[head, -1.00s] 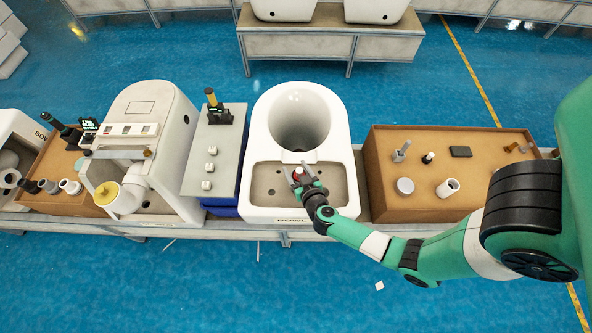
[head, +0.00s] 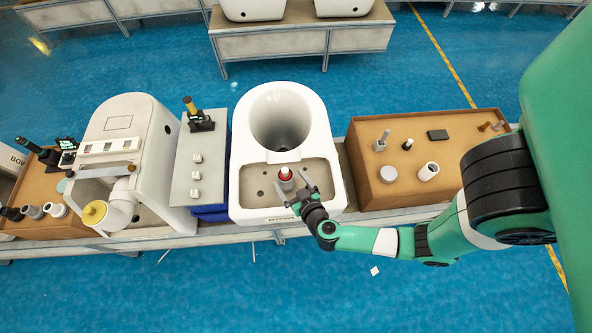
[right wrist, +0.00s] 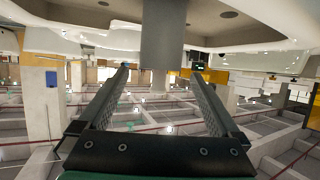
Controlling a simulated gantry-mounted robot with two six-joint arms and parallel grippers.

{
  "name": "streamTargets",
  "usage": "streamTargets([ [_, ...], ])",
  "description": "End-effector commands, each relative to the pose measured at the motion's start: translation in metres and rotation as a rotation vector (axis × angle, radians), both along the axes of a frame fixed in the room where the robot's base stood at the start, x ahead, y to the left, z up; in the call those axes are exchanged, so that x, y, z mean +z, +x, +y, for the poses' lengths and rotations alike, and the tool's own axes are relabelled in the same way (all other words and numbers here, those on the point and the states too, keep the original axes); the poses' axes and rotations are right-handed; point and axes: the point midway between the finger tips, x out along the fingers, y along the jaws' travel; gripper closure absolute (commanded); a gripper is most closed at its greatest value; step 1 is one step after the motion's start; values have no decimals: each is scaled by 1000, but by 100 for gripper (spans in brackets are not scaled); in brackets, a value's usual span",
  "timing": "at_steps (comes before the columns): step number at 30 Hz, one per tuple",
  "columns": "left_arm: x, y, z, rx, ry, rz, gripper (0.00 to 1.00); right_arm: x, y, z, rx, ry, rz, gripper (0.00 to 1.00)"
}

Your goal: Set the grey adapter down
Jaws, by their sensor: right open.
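A grey cylindrical piece that looks like the adapter (head: 286,184) stands in the tank recess of the middle toilet (head: 240,197). A red ring and a white tip show at its top. My right gripper (head: 292,191) is open at the near side of the piece, with a jaw to either side of it. In the right wrist view the grey cylinder (right wrist: 163,32) is ahead of the spread fingertips (right wrist: 160,70), and its end lies in line with the gap between them. Contact with the jaws is not visible. My left gripper is out of view.
A brown parts box (head: 437,190) stands right of the toilet with several loose fittings. Left of the toilet is a grey stand (head: 190,172) with white buttons. Another toilet unit (head: 125,115) with a yellow-capped pipe is further left. The toilet bowl (head: 280,118) is open and empty.

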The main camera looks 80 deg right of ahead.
Motion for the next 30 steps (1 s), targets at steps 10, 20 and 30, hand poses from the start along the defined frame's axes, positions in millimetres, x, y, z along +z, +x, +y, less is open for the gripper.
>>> streamTargets([
  [10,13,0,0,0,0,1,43,19,-28,33,2,0,-1,1],
  [20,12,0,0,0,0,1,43,19,-30,34,-2,-1,-2,1],
  [30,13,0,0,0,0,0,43,96,49,62,113,21,-323,1],
])
